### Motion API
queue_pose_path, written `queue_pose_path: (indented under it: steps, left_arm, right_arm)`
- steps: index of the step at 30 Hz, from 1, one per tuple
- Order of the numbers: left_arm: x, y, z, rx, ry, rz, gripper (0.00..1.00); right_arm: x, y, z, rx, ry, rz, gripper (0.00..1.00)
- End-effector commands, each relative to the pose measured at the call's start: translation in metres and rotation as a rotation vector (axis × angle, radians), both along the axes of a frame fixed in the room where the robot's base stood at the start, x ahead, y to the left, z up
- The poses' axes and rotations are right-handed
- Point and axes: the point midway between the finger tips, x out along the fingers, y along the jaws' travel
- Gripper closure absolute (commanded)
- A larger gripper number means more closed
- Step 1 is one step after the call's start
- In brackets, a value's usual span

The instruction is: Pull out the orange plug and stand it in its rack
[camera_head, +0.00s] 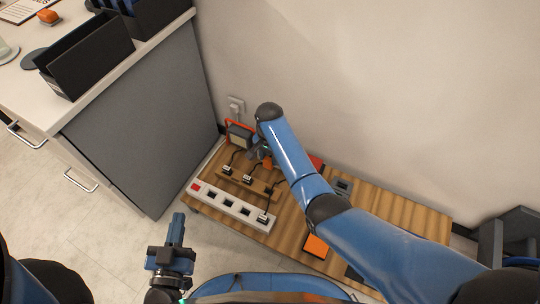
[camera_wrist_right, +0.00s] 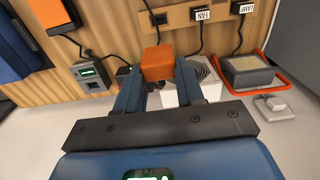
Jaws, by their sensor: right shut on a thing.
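The orange plug (camera_wrist_right: 158,64) is between the two fingers of my right gripper (camera_wrist_right: 158,82), which is shut on it. In the head view the right gripper (camera_head: 262,155) is mostly hidden by my own arm, over the back of the wooden board. A wooden rack rail (camera_head: 239,178) with several dark plugs and white labels lies nearer the front; labels FAN and LAMP can be read in the wrist view. The white power strip (camera_head: 228,205) has a red switch and one plug (camera_head: 264,218) at its right end. My left gripper (camera_head: 175,230) is over the floor, away from the board.
A white fan box (camera_wrist_right: 203,78) is close behind the right fingers. A grey meter (camera_wrist_right: 92,76) with a green display is to the left. A grey cabinet (camera_head: 145,110) borders the board.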

Motion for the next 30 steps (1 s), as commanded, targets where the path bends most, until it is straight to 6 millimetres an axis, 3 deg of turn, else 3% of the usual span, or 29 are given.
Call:
queue_pose_path:
  steps: [13,30]
  left_arm:
    - [0.000,0.000,0.003,0.000,0.000,0.000,1.00]
    - [0.000,0.000,-0.019,0.000,0.000,0.000,1.00]
  right_arm:
    - [0.000,0.000,-0.002,-0.001,0.000,0.000,0.97]
    - [0.000,0.000,-0.032,-0.001,0.000,0.000,0.97]
